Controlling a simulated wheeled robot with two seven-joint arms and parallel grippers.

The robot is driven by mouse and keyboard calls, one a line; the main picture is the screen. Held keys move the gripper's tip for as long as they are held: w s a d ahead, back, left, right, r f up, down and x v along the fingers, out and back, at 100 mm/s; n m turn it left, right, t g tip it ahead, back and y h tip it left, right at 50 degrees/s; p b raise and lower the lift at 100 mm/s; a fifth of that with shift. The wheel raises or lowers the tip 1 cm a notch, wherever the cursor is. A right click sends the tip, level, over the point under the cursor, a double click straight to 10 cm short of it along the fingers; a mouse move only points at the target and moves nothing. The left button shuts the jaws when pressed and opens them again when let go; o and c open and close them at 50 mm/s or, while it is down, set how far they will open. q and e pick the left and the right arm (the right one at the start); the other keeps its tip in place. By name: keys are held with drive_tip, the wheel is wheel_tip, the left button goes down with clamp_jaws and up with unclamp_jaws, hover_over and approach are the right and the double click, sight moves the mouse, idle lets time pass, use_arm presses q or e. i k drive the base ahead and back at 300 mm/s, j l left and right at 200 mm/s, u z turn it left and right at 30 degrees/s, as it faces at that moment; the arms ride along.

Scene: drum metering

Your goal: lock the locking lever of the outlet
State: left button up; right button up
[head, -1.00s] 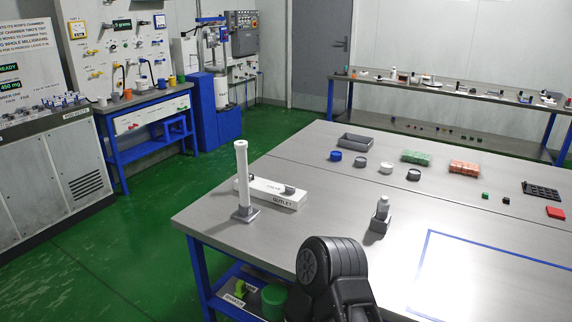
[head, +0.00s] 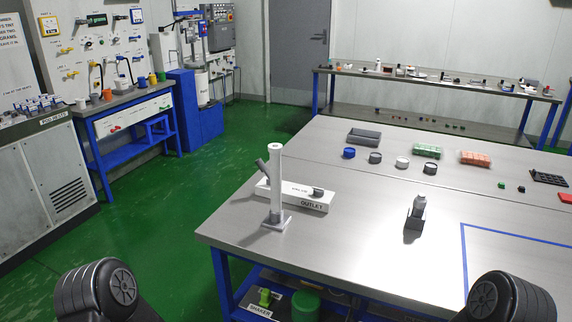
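The outlet (head: 311,207) is a long white block labelled OUTLET on the near left part of the steel table. A dark grey lever-like bar (head: 262,168) slants up and left from its left end, partly behind a white upright tube (head: 277,185) on a grey square foot. I cannot tell for sure whether this bar is the locking lever. A small grey knob-like part (head: 318,192) lies at the block's right end. Neither of my grippers is in view; only black rounded joints of my arms show at the lower left and lower right, apart from the outlet.
A grey stand with a small bottle-like piece (head: 416,213) stands right of the outlet. A grey tray (head: 363,136), several round caps and green and orange blocks lie farther back. Blue tape (head: 463,250) marks the right of the table (head: 360,240). Green floor is free at left.

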sight(260, 163)
drive_tip(key=i+j+z, duration=0.1)
drive_tip(key=j, duration=0.55)
drive_tip(key=j+z, duration=0.1)
drive_tip(key=j, duration=0.5)
drive_tip(key=i, duration=0.05)
